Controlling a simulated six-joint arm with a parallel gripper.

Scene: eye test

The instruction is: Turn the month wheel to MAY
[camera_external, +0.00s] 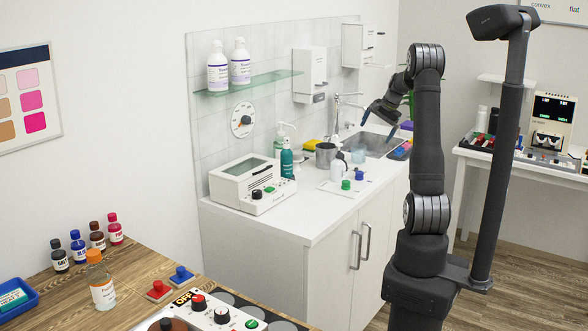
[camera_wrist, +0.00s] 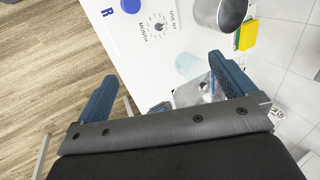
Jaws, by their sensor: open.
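The month wheel (camera_wrist: 159,27) is a small pale dial with a dark centre. It lies on a white surface beside the printed words "USE BY" and "MONTH", at the top middle of the wrist view. Its month marks are too small to read. I cannot single it out in the external view. My gripper (camera_wrist: 164,67) is open and empty, its two blue fingers wide apart; the wheel appears beyond the gap between the fingertips, not touched. In the external view my gripper (camera_external: 378,126) is above the counter near the sink.
A blue knob (camera_wrist: 130,5) is near the wheel. A metal cup (camera_wrist: 220,12), a yellow sponge (camera_wrist: 246,35) and a clear glass (camera_wrist: 190,66) are close by.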

